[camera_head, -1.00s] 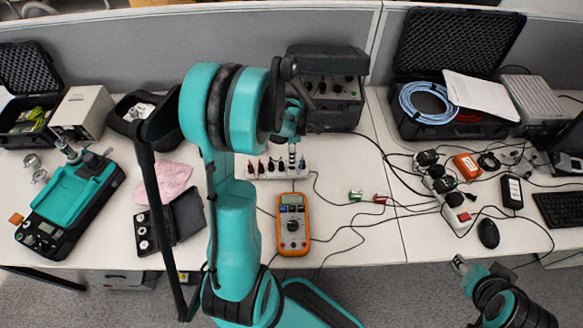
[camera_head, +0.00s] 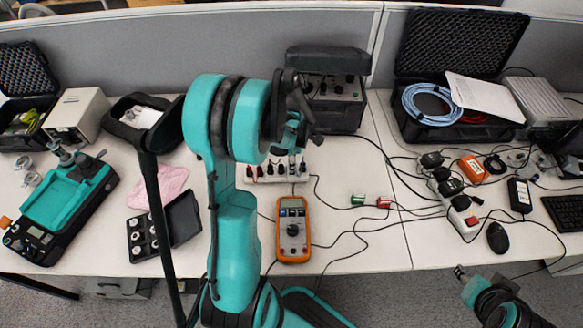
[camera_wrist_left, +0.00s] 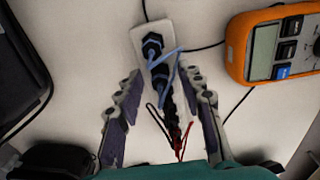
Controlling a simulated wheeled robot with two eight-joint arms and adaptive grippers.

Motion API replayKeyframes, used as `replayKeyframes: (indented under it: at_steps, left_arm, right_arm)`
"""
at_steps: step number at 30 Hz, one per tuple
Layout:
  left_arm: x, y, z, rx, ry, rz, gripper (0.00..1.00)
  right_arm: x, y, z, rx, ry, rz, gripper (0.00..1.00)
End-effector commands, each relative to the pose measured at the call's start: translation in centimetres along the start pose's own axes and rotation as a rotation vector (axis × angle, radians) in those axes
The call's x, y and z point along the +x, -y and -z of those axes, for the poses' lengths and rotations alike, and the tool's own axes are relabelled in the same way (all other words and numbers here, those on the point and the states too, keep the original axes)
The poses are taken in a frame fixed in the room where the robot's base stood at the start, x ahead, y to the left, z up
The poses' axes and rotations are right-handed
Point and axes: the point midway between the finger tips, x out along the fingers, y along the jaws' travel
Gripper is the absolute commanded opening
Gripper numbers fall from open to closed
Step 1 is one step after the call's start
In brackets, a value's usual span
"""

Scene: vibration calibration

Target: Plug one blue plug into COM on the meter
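The orange multimeter (camera_head: 293,243) lies on the table below the white plug holder (camera_head: 247,178); part of it also shows at the upper right of the left wrist view (camera_wrist_left: 236,50). Its COM socket cannot be made out. In the left wrist view the holder (camera_wrist_left: 141,33) carries two blue plugs, an upper one (camera_wrist_left: 152,43) and a lower one (camera_wrist_left: 160,73), with black and red plugs behind. My left gripper (camera_wrist_left: 162,75) is open and empty, its fingers on either side of the holder row. In the head view it (camera_head: 292,150) is partly hidden by my arm. My right gripper (camera_head: 460,271) is small, off the table's front edge.
A black instrument case (camera_head: 330,92) stands behind the holder. Small green (camera_head: 357,199) and red (camera_head: 384,202) parts and loose black cables lie right of the meter. A black tray of round pieces (camera_head: 183,218) lies left.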

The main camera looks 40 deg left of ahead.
Motion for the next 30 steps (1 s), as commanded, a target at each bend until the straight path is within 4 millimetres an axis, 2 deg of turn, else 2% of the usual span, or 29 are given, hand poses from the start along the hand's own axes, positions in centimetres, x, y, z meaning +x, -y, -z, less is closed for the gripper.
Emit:
replayKeyframes:
  at_steps: [1, 4, 5, 30]
  left_arm:
    - [-0.01, 0.00, 0.00, 0.000, 0.000, 0.000, 0.28]
    - [0.00, 0.00, 0.00, 0.000, 0.000, 0.000, 0.01]
    - [0.00, 0.00, 0.00, 0.000, 0.000, 0.000, 0.00]
    - [-0.62, -0.01, 0.00, 0.000, 0.000, 0.000, 0.00]
  right_arm:
    - [-0.01, 0.00, 0.00, 0.000, 0.000, 0.000, 0.40]
    - [-0.01, 0.00, 0.00, 0.000, 0.000, 0.000, 0.40]
    - [0.00, 0.00, 0.00, 0.000, 0.000, 0.000, 0.40]
    - [-0.27, 0.00, 0.19, 0.000, 0.000, 0.000, 0.40]
